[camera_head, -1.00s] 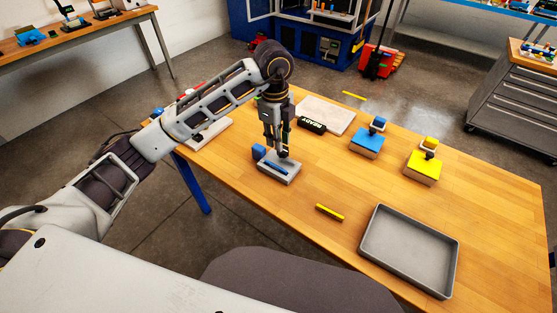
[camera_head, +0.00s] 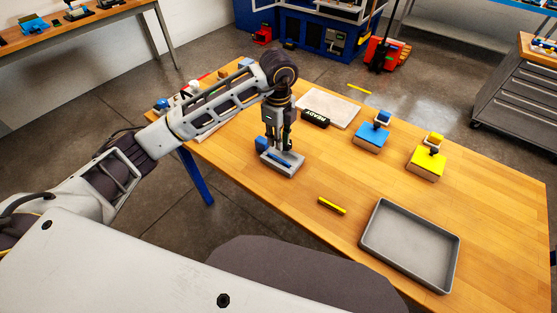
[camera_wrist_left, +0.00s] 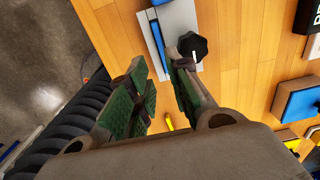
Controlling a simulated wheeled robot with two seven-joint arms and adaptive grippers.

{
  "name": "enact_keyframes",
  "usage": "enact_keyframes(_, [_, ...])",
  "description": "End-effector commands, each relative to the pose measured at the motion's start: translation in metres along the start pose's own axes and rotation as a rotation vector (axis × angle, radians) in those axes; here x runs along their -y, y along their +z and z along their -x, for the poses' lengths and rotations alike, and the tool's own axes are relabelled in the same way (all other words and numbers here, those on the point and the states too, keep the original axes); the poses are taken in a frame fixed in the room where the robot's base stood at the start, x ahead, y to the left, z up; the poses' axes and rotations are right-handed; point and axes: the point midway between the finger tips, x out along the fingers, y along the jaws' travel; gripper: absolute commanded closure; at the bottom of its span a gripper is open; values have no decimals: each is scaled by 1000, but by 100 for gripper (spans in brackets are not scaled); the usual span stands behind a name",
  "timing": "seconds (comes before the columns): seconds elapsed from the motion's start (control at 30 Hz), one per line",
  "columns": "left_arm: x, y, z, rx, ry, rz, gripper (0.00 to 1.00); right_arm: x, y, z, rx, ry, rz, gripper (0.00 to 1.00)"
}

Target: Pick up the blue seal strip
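The blue seal strip (camera_head: 279,160) lies on a small grey fixture (camera_head: 289,169) near the table's left end. In the left wrist view the strip (camera_wrist_left: 159,45) runs along the fixture (camera_wrist_left: 178,14), beside a black knob (camera_wrist_left: 192,45). My left gripper (camera_head: 279,148) points down over the fixture. In its wrist view the green-padded fingers (camera_wrist_left: 158,68) are apart with nothing between them, and the strip shows beyond the gap. I cannot tell whether the fingers touch anything. My right gripper is not in view.
A blue block (camera_head: 261,144) is right beside the fixture. A yellow strip (camera_head: 332,206) lies on the table, left of a grey tray (camera_head: 368,243). A black "READY" sign (camera_head: 315,118), a blue block with a knob (camera_head: 371,137) and a yellow one (camera_head: 427,162) stand further off.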

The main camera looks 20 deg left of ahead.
Motion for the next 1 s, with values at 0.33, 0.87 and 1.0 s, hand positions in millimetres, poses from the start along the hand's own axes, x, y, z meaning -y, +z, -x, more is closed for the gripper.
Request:
enact_keyframes(0.33, [0, 0, -39, 0, 2, 1, 80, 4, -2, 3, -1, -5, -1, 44])
enact_keyframes(0.87, [0, 0, -46, 0, 1, 0, 80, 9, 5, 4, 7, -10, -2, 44])
enact_keyframes(1.0, [1, 1, -57, -1, 3, -1, 80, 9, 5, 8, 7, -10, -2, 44])
